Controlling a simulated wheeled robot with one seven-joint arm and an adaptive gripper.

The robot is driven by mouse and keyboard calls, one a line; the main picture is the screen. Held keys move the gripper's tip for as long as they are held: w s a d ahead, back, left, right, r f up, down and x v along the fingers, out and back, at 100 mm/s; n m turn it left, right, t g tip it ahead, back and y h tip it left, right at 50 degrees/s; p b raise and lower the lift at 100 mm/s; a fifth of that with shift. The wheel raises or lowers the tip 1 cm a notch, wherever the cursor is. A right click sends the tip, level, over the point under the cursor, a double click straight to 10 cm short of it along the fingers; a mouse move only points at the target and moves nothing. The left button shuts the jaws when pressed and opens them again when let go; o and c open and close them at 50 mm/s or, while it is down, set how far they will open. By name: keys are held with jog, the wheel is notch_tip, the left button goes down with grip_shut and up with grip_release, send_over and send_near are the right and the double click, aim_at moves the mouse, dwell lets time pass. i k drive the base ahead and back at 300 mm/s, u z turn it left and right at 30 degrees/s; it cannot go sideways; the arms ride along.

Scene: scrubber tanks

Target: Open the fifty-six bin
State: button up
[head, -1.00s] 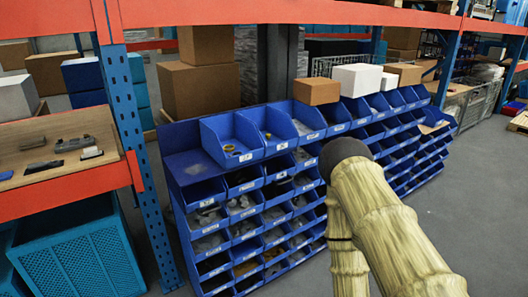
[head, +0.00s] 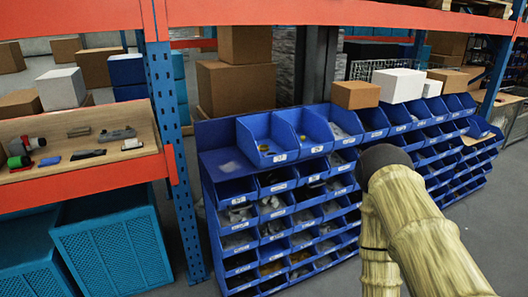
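A blue rack of bins (head: 209,192) stands at the centre and right in the head view, with several rows of small blue bins. Larger blue bins stand on its top, such as the left one (head: 267,140). The bins carry small white labels, too small to read, so I cannot tell which is fifty-six. Many lower bins hold small parts. My arm rises in front of the rack's right part and hides some bins. My gripper is not in view.
An orange shelf frame with a blue upright (head: 172,150) stands left of the rack. Its wooden shelf (head: 75,140) holds small tools, above blue crates (head: 115,245). A brown box (head: 356,95) and a white box (head: 399,85) appear above the rack. Grey floor shows at the lower right.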

aim_at(321, 169)
jog(key=u, duration=0.55)
jog(key=k, duration=1.3)
jog(key=i, duration=0.5)
jog(key=z, duration=0.6)
jog(key=i, duration=1.35)
jog(key=u, duration=0.75)
